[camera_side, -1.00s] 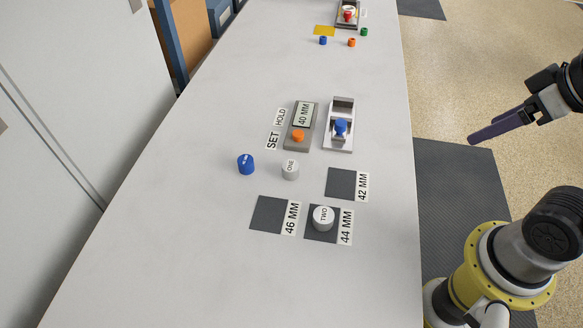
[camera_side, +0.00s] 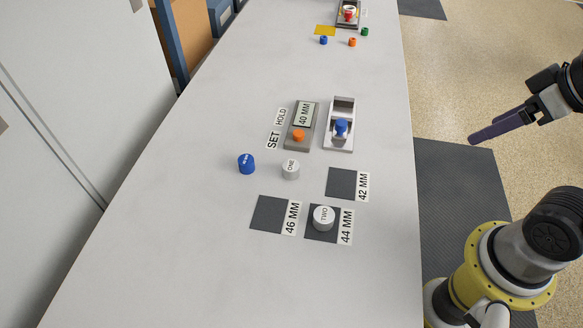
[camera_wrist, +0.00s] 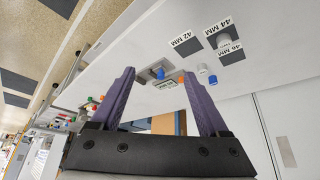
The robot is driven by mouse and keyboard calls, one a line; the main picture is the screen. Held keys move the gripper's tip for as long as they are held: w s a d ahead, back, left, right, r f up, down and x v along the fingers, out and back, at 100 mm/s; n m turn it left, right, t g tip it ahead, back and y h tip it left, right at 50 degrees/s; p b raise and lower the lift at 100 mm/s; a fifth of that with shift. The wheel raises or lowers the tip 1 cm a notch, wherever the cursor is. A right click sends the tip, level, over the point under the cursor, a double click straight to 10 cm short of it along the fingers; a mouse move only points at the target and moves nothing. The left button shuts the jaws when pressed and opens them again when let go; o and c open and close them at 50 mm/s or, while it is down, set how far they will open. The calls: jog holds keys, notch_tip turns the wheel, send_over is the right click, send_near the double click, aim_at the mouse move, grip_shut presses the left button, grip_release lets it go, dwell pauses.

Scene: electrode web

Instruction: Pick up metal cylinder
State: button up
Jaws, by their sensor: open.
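Two light grey metal cylinders stand on the white table. The one marked ONE (camera_side: 291,169) is on bare table, with the blue cylinder (camera_side: 246,164) to its left. The one marked TWO (camera_side: 322,218) is on the dark 44 MM pad (camera_side: 313,236). In the wrist view, ONE (camera_wrist: 202,69), TWO (camera_wrist: 223,41) and the blue cylinder (camera_wrist: 212,79) show beyond the right finger. My gripper (camera_side: 472,139) is off the table's right side, well away from the cylinders. Its purple fingers (camera_wrist: 158,75) are spread in the wrist view with nothing between them.
The empty 46 MM pad (camera_side: 269,215) and 42 MM pad (camera_side: 341,183) lie nearby. Behind them stand a grey box with a 40 MM display (camera_side: 303,114) and a white fixture with a blue knob (camera_side: 340,126). Small coloured parts are at the far end. The left table area is clear.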

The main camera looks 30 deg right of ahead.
jog(key=shift+o, duration=0.8)
